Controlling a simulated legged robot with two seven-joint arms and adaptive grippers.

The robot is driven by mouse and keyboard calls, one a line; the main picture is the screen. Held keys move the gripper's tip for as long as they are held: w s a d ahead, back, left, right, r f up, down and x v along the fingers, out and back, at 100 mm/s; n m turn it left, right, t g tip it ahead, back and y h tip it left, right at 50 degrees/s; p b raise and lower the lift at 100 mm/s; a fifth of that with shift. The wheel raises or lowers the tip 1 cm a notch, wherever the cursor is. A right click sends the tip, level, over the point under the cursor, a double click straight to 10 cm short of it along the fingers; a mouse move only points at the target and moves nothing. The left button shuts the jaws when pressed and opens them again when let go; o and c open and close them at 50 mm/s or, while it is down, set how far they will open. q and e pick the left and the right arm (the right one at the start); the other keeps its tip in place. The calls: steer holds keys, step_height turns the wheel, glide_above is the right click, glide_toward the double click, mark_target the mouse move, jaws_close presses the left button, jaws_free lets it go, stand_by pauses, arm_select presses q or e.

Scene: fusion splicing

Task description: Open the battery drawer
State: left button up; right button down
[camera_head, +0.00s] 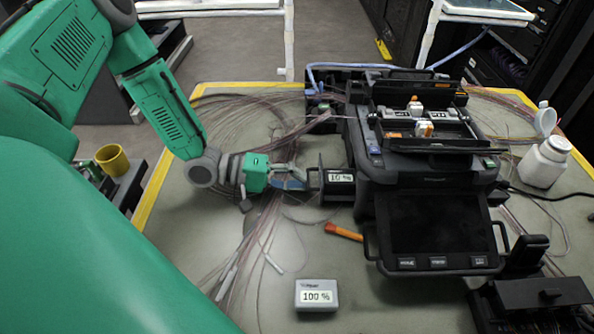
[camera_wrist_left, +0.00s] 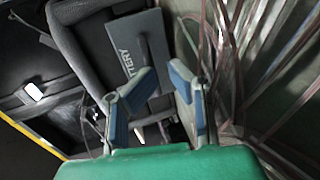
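The black fusion splicer (camera_head: 425,175) stands on the table. On its left side the battery drawer (camera_head: 321,182) sticks out toward my left gripper. A grey battery (camera_head: 341,177) reading 10 % shows between the drawer's front and the splicer body. In the left wrist view a dark panel lettered BATTERY (camera_wrist_left: 124,38) lies beyond the fingers. My left gripper (camera_head: 300,178), also in the left wrist view (camera_wrist_left: 163,72), is just left of the drawer front. Its blue fingers are apart with nothing clearly between them. Whether they touch the drawer is unclear. My right gripper is not in view.
A second battery (camera_head: 316,295) reading 100 % lies on the table in front. An orange tool (camera_head: 343,232) lies beside the splicer. Loose fibres (camera_head: 255,255) spread around my left gripper. A white bottle (camera_head: 545,163) and a black device (camera_head: 530,295) stand at right.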

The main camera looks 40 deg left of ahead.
arm_select(q)
steer(key=shift+d+r, duration=0.1)
steer(key=shift+d, duration=0.1)
steer(key=v, duration=1.1)
steer(key=shift+a+f, duration=0.15)
steer(key=shift+f, duration=0.1)
steer(key=shift+s+a+r, duration=0.2)
steer(key=shift+s, duration=0.1)
steer(key=shift+a, duration=0.1)
steer(key=shift+f, duration=0.15)
